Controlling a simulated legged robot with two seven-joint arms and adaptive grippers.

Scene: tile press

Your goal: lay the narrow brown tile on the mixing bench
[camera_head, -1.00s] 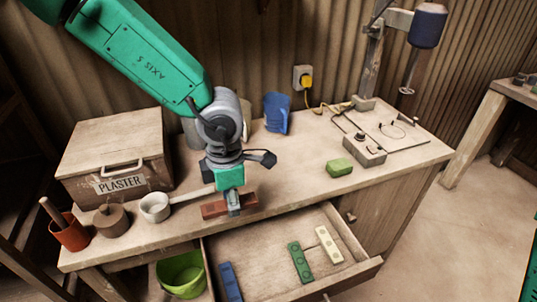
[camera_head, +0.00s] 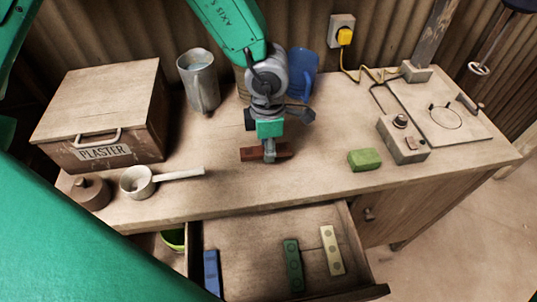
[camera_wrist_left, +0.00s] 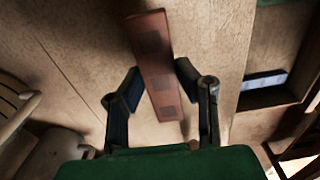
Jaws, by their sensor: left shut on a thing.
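The narrow brown tile (camera_head: 284,150) is reddish brown and lies level between the fingers of my left gripper (camera_head: 270,155). In the left wrist view the tile (camera_wrist_left: 152,45) runs lengthwise between the two dark fingers (camera_wrist_left: 160,82), with darker square patches on its face. My left gripper is shut on it and points down over the mixing bench (camera_head: 225,190). The tile is at or just above the wooden top; I cannot tell whether it touches. The fingers and wrist hide part of the tile. My right gripper is not in view.
A white ladle (camera_head: 140,181) lies left, before the plaster box (camera_head: 105,115). A grey jug (camera_head: 202,85) and blue container (camera_head: 302,75) stand behind. A green block (camera_head: 364,159) and control box (camera_head: 403,140) are right. The open drawer (camera_head: 265,240) holds blue, green and cream tiles.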

